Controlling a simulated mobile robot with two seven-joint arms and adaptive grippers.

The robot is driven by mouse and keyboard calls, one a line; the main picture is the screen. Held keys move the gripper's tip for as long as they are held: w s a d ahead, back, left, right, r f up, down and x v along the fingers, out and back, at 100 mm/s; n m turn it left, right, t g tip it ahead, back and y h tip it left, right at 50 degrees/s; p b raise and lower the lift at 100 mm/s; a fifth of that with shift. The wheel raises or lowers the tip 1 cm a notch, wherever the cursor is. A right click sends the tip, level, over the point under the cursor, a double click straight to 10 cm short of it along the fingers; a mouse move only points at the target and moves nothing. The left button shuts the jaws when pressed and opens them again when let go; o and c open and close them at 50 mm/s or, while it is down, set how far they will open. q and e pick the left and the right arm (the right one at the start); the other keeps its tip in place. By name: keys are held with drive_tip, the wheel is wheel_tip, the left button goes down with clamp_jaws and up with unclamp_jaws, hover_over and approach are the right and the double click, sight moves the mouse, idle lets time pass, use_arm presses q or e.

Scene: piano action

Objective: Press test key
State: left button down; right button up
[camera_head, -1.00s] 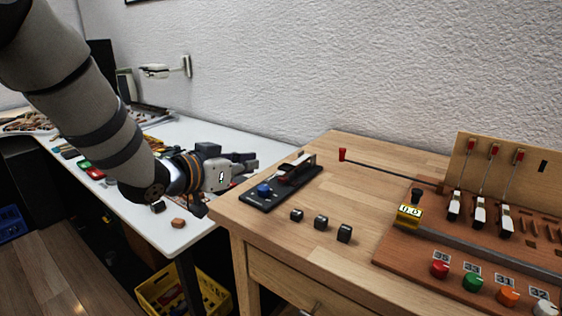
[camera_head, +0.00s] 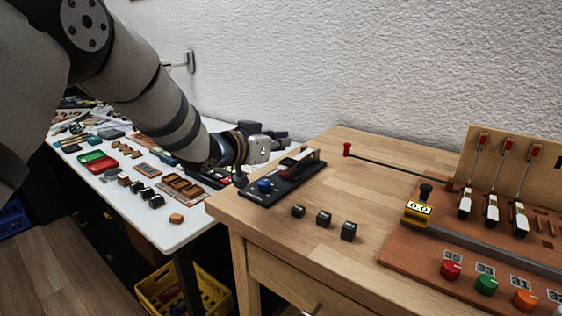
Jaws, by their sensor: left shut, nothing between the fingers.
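A small black test stand (camera_head: 262,197) lies on the wooden table near its left edge. It bears a blue button (camera_head: 264,186) at its near end and a key-like lever with a dark red part (camera_head: 290,163) along its length. My left gripper (camera_head: 284,140) is shut and empty. It is beside the far left end of the stand, and its body partly hides that side. I cannot tell whether it touches the stand. My right gripper is not in view.
Three small dark blocks (camera_head: 323,218) lie right of the stand. A white table (camera_head: 188,230) at left holds many small parts.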

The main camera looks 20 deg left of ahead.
use_arm(q)
drive_tip(key=shift+s+f, duration=0.15)
drive_tip(key=shift+f, duration=1.75)
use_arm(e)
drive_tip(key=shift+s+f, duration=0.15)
use_arm(q)
drive_tip(key=shift+f, duration=0.1)
drive_tip(key=shift+f, duration=0.65)
drive_tip(key=shift+s+r, duration=0.1)
drive_tip(key=shift+r, duration=0.35)
drive_tip(key=r+p+v, duration=0.2)
drive_tip(key=p+v, duration=0.1)
drive_tip(key=v, duration=0.8)
drive_tip(key=shift+w+r+p, duration=0.2)
drive_tip(key=shift+w+p, duration=0.05)
drive_tip(key=shift+p, duration=0.15)
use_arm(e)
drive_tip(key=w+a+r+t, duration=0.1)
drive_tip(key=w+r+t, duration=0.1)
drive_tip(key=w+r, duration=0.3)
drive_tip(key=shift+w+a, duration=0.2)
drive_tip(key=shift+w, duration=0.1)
